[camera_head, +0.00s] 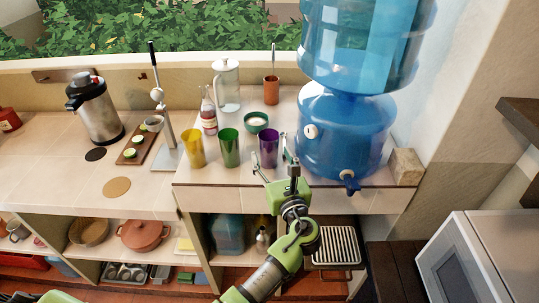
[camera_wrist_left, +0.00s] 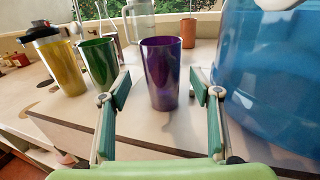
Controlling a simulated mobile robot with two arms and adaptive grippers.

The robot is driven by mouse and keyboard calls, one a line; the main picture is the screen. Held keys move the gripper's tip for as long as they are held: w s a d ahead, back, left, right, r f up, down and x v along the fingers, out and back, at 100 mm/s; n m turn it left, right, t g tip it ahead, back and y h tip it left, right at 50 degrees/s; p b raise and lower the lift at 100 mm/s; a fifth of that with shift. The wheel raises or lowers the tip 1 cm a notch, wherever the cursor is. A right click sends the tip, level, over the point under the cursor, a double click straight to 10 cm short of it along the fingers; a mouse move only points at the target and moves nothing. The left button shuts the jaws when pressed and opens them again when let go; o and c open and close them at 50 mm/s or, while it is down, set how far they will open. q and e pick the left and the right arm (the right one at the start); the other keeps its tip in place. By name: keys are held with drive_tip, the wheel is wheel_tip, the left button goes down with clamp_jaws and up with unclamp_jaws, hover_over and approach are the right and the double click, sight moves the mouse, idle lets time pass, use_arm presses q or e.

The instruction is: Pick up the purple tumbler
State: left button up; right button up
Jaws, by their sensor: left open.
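The purple tumbler (camera_head: 268,147) stands upright near the front edge of the white counter, left of the blue water dispenser. My left gripper (camera_head: 271,161) is at the counter's front edge, just in front of the tumbler, open and empty. In the left wrist view the purple tumbler (camera_wrist_left: 162,75) appears centred between the two open fingers of my left gripper (camera_wrist_left: 160,82), with a gap on each side. I cannot tell whether the fingertips reach alongside it. My right gripper is not in view.
A green tumbler (camera_head: 229,147) and a yellow tumbler (camera_head: 193,147) stand to the left. A green bowl (camera_head: 256,122) is close behind. The large water dispenser (camera_head: 342,130) stands close on the right, with its tap (camera_head: 350,184) at the front. A glass pitcher (camera_head: 226,88) stands at the back.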

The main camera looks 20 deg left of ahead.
sight(271, 153)
use_arm(q)
drive_tip(key=shift+w+a+f, duration=0.1)
drive_tip(key=shift+w+a, duration=0.05)
drive_tip(key=shift+w, duration=0.05)
drive_tip(key=b+x, duration=0.3)
drive_tip(key=x, duration=0.1)
drive_tip(key=shift+w+f, duration=0.2)
drive_tip(key=shift+w, duration=0.3)
drive_tip(key=shift+s+r, duration=0.1)
drive_tip(key=shift+r, duration=0.05)
drive_tip(key=c, duration=1.4)
